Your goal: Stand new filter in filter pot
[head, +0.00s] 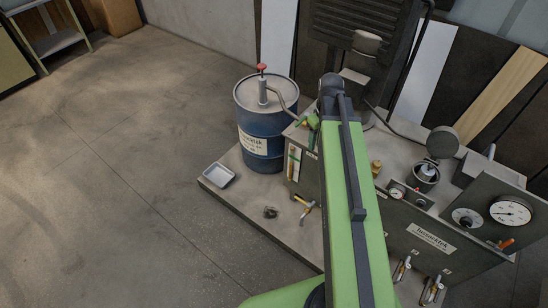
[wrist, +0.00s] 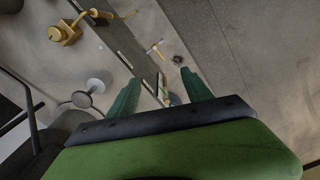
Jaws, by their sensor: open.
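The filter pot (head: 426,184) is an open round metal pot on top of the machine unit, right of my arm in the head view. A pale cylinder with a dark top (head: 428,171) shows inside it; I cannot tell whether this is the new filter. No other filter is clearly seen. My gripper (head: 312,122) is at the far end of my green arm, left of the pot, over the unit's left end and partly hidden by the arm. In the wrist view my gripper (wrist: 160,92) is open, its green fingers apart with nothing held between them.
A blue drum (head: 261,135) with a hand pump stands left of my gripper. A pale tray (head: 219,175) and a small dark lump (head: 270,212) lie on the low plinth. A gauge panel (head: 490,215) stands right of the pot. Open floor lies to the left.

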